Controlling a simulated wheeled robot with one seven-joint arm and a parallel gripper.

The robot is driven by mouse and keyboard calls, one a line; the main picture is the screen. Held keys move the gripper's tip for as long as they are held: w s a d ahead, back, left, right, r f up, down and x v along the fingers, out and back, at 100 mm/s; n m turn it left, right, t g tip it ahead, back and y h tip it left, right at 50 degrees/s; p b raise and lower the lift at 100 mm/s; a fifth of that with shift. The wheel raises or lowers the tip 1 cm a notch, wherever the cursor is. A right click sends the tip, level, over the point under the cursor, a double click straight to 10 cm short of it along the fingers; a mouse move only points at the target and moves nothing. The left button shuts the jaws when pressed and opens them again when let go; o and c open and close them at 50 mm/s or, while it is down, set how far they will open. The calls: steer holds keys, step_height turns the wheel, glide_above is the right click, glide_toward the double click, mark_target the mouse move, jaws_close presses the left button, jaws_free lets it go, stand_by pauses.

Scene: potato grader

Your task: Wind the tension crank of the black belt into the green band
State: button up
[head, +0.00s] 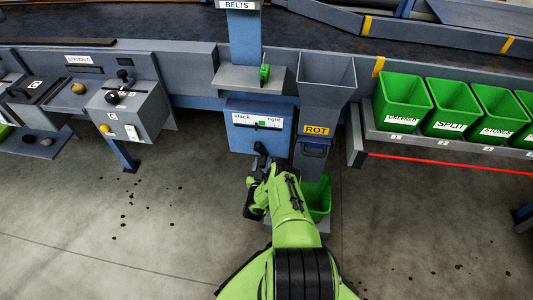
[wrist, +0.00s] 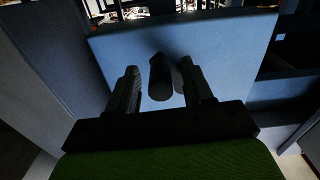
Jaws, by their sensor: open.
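The blue tension box (head: 240,140) hangs under the BELTS post in the head view. Its white gauge strip (head: 245,119) reads slack at left and tight at right, with a small green band (head: 270,122) on it. The pointer is too small to make out. The black crank (head: 261,150) sits low on the box front, partly hidden by my arm. In the wrist view the dark round crank handle (wrist: 160,80) stands between the two fingers of my gripper (wrist: 161,68). The fingers are open, with gaps showing beside the handle. The black belt (head: 150,22) runs behind.
A grey ROT chute (head: 326,75) stands close right of the box, with a green bin (head: 317,195) below it. Green bins (head: 403,97) sit on a shelf at right. A grey control box (head: 140,110) is at left.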

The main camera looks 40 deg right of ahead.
steer(key=shift+w+d, duration=0.15)
steer(key=shift+w, duration=0.05)
jaws_close()
stand_by(0.4)
steer(key=shift+w+a+f+m, duration=0.15)
steer(key=shift+w+a+m, duration=0.25)
steer(key=shift+m, duration=0.9)
steer(key=shift+w+a+f+m, duration=0.2)
steer(key=shift+w+m, duration=0.25)
steer(key=shift+m, duration=0.85)
steer(key=shift+w+a+f+m, duration=0.1)
steer(key=shift+w+a+m, duration=0.3)
steer(key=shift+m, duration=0.9)
